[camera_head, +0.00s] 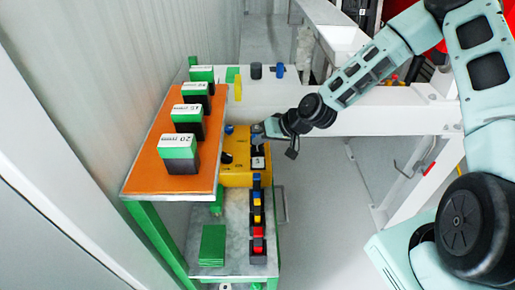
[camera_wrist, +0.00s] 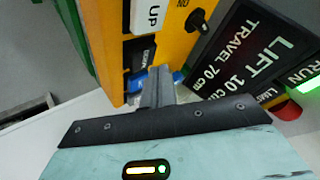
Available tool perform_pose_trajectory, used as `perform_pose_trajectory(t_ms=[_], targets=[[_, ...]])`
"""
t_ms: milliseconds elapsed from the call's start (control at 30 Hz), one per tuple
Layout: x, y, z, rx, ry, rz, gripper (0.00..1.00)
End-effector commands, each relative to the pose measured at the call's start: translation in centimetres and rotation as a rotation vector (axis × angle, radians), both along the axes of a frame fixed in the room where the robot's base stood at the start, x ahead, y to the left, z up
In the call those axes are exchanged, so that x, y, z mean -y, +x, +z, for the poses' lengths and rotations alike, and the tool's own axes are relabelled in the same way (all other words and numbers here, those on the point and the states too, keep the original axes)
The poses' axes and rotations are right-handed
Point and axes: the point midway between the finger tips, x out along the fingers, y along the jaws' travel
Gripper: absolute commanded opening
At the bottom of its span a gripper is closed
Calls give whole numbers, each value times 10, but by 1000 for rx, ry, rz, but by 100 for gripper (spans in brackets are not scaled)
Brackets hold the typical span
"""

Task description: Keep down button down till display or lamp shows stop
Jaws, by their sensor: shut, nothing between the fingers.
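The yellow control box (camera_head: 236,176) stands beside the orange-topped shelf. In the wrist view its yellow face (camera_wrist: 180,45) carries a white UP part (camera_wrist: 150,15) and a black part marked DOWN (camera_wrist: 143,52). My gripper (camera_wrist: 157,82) is shut and empty, its fingertips at the lower edge of the DOWN part. Contact and button travel cannot be told. In the head view my gripper (camera_head: 262,136) is over the far end of the box. A black display (camera_wrist: 252,48) reads LIFT 10 CM, TRAVEL 70 CM. A green lamp (camera_wrist: 312,83) by RUN is lit.
The orange shelf (camera_head: 150,165) left of the box holds several green-and-black blocks. Below is a grey bench (camera_head: 235,255) with a row of coloured parts (camera_head: 257,220) and a green block (camera_head: 213,245). A white beam (camera_head: 380,120) runs behind my arm. Grey floor is open at right.

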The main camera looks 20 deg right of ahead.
Motion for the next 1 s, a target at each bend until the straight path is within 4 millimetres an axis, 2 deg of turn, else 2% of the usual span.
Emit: perform_pose_trajectory(t_ms=[1000], targets=[[0, 0, -9, 0, 0, 0, 0]])
